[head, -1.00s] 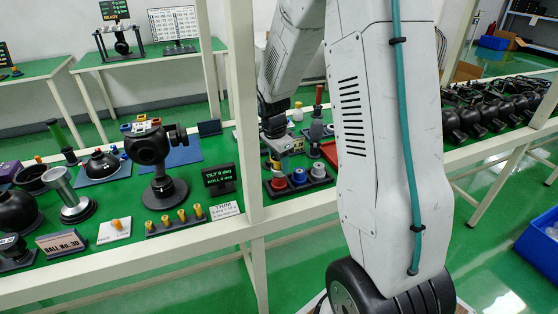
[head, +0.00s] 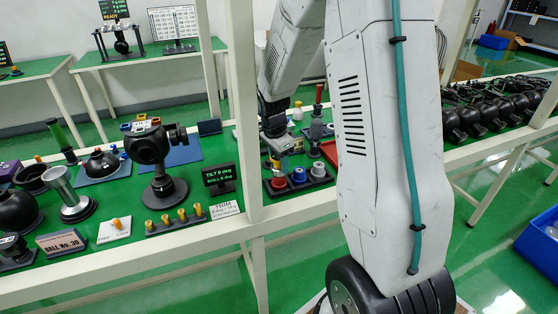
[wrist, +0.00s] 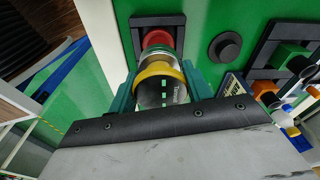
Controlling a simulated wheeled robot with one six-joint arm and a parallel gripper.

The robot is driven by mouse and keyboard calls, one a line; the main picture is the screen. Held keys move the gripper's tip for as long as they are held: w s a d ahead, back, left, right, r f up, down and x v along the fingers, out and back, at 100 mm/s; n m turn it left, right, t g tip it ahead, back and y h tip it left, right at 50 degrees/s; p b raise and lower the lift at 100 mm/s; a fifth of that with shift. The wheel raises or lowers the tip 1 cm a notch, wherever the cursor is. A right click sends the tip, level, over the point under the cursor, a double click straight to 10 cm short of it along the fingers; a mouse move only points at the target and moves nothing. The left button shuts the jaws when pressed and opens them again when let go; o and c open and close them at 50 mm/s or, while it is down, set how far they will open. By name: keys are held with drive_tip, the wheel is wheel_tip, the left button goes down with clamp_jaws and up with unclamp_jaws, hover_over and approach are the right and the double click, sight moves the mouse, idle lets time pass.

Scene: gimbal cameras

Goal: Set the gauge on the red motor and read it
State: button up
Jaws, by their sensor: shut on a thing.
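My gripper (wrist: 160,88) has its teal fingers on either side of a gauge (wrist: 164,98) with a yellow ring and a dark face with small pale marks. A red round motor (wrist: 158,38) sits in a square black holder just beyond the gauge in the wrist view. I cannot tell whether the gauge touches it. The marks on the face are too small to read.
A white post (head: 243,100) stands left of my arm. A gimbal on a stand (head: 152,150) and a tilt display (head: 219,177) are further left.

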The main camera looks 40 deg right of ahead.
sight(276, 157)
drive_tip(key=shift+f, duration=1.2)
drive_tip(key=o, duration=1.1)
drive_tip(key=r, duration=0.5)
drive_tip(key=a+r, duration=0.1)
drive_tip(key=r, duration=0.1)
drive_tip(key=shift+r, duration=0.35)
